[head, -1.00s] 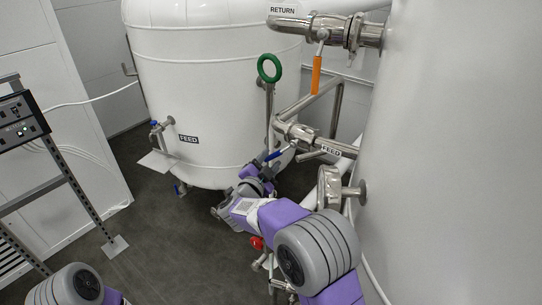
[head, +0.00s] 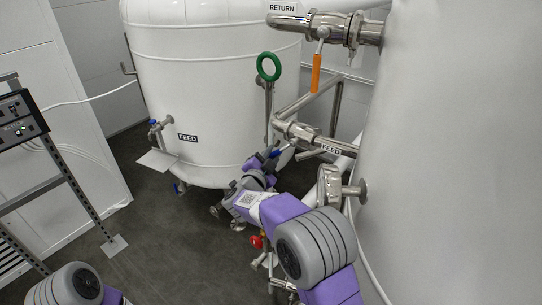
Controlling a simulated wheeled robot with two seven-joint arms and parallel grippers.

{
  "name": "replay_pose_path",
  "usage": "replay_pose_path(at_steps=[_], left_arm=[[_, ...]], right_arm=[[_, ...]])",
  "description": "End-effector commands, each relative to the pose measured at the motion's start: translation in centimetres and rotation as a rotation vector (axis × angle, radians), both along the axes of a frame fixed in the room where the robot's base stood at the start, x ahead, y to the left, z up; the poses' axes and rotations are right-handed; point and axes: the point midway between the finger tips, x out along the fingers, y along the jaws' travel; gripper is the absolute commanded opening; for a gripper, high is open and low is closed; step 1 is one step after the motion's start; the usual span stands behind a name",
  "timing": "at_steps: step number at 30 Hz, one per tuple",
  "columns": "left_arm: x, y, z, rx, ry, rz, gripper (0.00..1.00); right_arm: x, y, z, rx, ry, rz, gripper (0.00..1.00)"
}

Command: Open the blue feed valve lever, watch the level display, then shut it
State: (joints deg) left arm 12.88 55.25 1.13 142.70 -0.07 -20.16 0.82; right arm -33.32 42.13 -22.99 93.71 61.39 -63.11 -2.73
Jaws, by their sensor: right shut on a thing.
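My left gripper is not in view; only part of my left arm shows at the bottom left.
A return valve with an orange lever (head: 316,72) and a green ring handle (head: 269,66) are above the feed valve. A white tank (head: 215,110) stands behind, and a large white tank (head: 460,150) fills the right. A red knob (head: 255,242) is below my right arm.

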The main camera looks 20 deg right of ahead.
Motion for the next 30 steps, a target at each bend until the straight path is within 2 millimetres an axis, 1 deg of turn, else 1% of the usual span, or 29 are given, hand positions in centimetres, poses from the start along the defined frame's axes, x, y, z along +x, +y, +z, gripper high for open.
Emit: replay_pose_path(at_steps=[5, 11, 17, 24, 30], left_arm=[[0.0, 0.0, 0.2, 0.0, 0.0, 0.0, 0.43], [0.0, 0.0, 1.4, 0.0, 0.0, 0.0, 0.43], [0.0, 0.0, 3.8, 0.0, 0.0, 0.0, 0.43], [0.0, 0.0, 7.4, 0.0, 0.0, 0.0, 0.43], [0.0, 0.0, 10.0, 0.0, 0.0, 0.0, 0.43]], right_arm=[[0.0, 0.0, 0.0, -0.005, 0.007, 0.0, 0.0], [-0.4, -0.3, -0.2, -0.043, 0.057, 0.0, 0.0], [-1.1, -0.9, -0.8, -0.125, 0.165, -0.001, 0.0], [-2.5, -1.9, -1.6, -0.252, 0.329, 0.001, 0.0], [-3.5, -2.7, -2.0, -0.349, 0.453, 0.001, 0.0]])
